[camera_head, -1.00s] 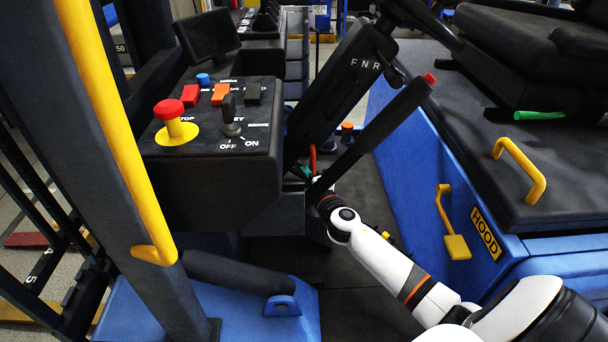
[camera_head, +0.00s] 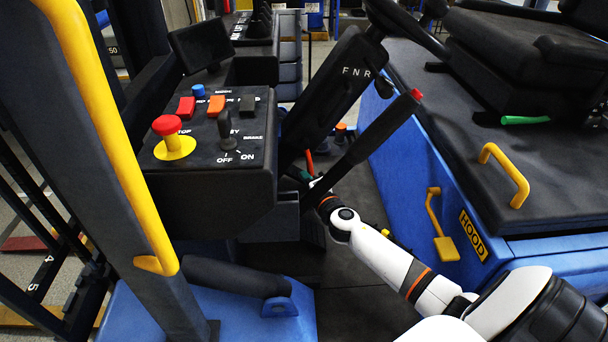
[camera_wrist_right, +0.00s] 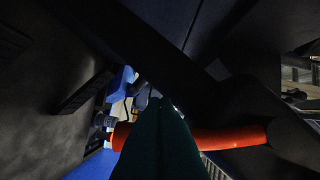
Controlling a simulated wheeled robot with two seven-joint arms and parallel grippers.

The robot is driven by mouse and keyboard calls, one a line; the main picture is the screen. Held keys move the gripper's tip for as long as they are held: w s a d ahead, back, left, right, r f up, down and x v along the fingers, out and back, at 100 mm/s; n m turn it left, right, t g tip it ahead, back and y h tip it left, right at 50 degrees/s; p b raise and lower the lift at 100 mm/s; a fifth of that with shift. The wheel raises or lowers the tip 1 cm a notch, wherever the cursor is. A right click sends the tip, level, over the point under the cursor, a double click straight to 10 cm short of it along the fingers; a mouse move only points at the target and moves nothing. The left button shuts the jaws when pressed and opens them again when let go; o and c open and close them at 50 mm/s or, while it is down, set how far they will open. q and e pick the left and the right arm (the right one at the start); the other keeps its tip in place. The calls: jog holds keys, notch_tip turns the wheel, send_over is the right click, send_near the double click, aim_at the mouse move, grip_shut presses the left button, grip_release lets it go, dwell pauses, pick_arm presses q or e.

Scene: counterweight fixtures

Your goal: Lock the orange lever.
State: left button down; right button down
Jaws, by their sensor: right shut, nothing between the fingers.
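The orange lever (camera_head: 309,162) shows as a short, thin piece low beside the steering column in the head view, largely hidden. In the right wrist view the orange lever (camera_wrist_right: 225,138) is a thick bar lying across the picture, with a dark part at its right end. My right gripper (camera_head: 297,174) reaches in beside it, partly hidden behind a black hand lever. In the right wrist view the dark green fingers of my right gripper (camera_wrist_right: 160,103) are shut and empty. They pass in front of the bar; whether they touch it I cannot tell. My left gripper is not in view.
A black lever with a red button (camera_head: 392,120) slants over my right wrist. The steering column marked FNR (camera_head: 340,85) stands behind it. The black control console (camera_head: 215,180) is to the left, the blue HOOD side (camera_head: 470,215) to the right.

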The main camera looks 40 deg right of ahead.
jog(key=s+d+r+n+g+h+p, duration=0.1)
jog(key=d+n+p, duration=0.4)
jog(key=p, duration=0.6)
jog(key=shift+s+d+r+n+g+p, duration=0.15)
jog(key=shift+s+r+n+g+p, duration=0.2)
jog(key=shift+s+r+g, duration=0.7)
jog(key=shift+s, duration=0.15)
